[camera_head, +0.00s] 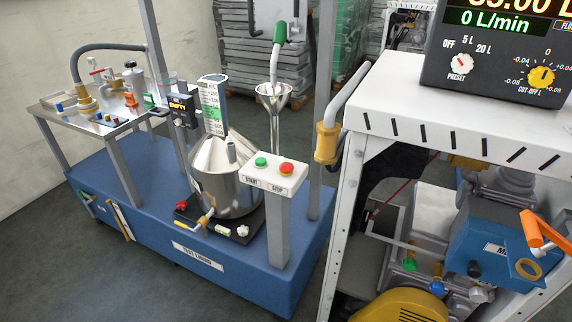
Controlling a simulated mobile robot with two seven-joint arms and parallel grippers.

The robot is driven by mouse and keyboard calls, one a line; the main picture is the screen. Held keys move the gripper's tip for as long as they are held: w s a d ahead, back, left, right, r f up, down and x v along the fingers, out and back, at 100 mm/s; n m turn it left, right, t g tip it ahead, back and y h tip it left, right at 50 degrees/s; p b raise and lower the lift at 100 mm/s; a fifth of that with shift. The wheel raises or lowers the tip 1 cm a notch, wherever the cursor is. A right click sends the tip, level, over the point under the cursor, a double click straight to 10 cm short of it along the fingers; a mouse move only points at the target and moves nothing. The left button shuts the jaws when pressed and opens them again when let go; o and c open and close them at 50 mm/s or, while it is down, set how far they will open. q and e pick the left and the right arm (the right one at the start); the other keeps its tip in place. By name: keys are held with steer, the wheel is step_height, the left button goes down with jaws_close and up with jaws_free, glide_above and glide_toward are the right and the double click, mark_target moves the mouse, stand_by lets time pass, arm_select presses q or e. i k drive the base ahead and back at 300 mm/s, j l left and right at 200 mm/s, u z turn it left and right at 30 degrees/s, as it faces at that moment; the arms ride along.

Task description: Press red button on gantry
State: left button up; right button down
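The red button (286,168) is a round red cap on a white button box, above a label that reads STOP. A green button (261,161) sits to its left on the same box, above a label that reads START. The box (273,184) stands on a grey post on the blue platform. Neither of my grippers shows in the head view, and nothing covers the red button.
A steel vessel (222,180) stands just behind the button box, with a funnel (273,100) above. A white-framed cabinet (384,90) with a dark display unit (497,60) stands close on the right. Grey floor (60,235) lies open at left.

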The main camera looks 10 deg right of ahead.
mark_target(285, 167)
steer(key=z, duration=0.3)
steer(key=i+j+z, duration=0.2)
steer(key=z, duration=0.15)
steer(key=i+j+z, duration=0.1)
steer(key=j+z, duration=0.3)
steer(key=i+j+z, duration=0.15)
steer(key=j, duration=0.3)
steer(key=j+z, duration=0.1)
steer(key=j, duration=0.35)
steer(key=i+j, duration=0.1)
steer(key=j, duration=0.55)
steer(key=i+j, duration=0.1)
steer(key=j, duration=0.55)
steer(key=i+j+z, duration=0.1)
steer(key=j, duration=0.55)
